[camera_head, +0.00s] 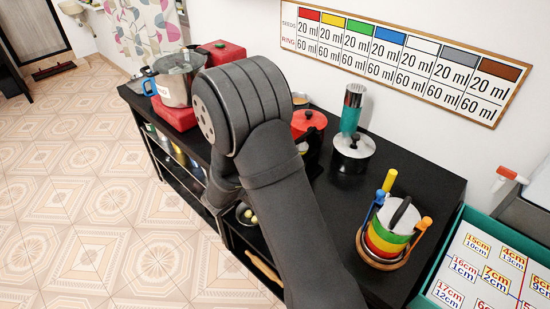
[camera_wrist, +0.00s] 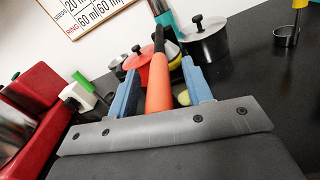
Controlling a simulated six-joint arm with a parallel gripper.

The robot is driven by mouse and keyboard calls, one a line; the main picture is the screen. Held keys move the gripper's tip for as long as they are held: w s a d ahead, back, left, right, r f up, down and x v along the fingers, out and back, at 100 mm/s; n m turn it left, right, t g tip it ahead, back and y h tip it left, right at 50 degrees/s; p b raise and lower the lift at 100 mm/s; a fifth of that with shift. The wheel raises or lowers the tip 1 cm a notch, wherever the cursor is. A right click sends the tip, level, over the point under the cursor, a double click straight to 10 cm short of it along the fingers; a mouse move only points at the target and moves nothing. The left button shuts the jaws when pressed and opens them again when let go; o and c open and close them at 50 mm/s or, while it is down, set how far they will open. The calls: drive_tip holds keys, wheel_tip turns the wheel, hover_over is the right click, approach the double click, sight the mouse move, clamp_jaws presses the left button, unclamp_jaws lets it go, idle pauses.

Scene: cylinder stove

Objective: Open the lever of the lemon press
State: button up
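In the wrist view, my gripper (camera_wrist: 160,67) has its two blue fingers spread apart. An orange bar with a black upper part (camera_wrist: 159,85), which looks like the lever of the lemon press, stands between the fingers. Gaps show on both sides of it, so the fingers do not appear closed on it. The body of the lemon press cannot be told apart clearly. In the head view, my arm hides the gripper and the lever.
A red pot (camera_head: 309,121), a black pot with a pale lid (camera_head: 352,150) and a teal-and-silver cylinder (camera_head: 351,110) stand close by on the black counter (camera_head: 425,182). A steel pot (camera_head: 178,84) is at left. A coloured ring stack (camera_head: 388,240) stands at front right.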

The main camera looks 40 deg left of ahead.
clamp_jaws()
drive_tip(key=shift+r, duration=0.15)
drive_tip(key=shift+r+g, duration=0.5)
drive_tip(key=shift+r, duration=0.3)
drive_tip(key=r+g, duration=0.1)
drive_tip(key=r, duration=0.1)
drive_tip(key=w+r+g, duration=0.1)
drive_tip(key=r+g, duration=0.1)
drive_tip(key=r, duration=0.1)
drive_tip(key=w+r+g, duration=0.1)
drive_tip(key=r+g, duration=0.1)
drive_tip(key=r, duration=0.1)
drive_tip(key=shift+w, duration=0.25)
drive_tip(key=w+r+g, duration=0.6)
drive_tip(key=w+r, duration=0.1)
drive_tip(key=shift+w, duration=0.2)
drive_tip(key=shift+r, duration=0.1)
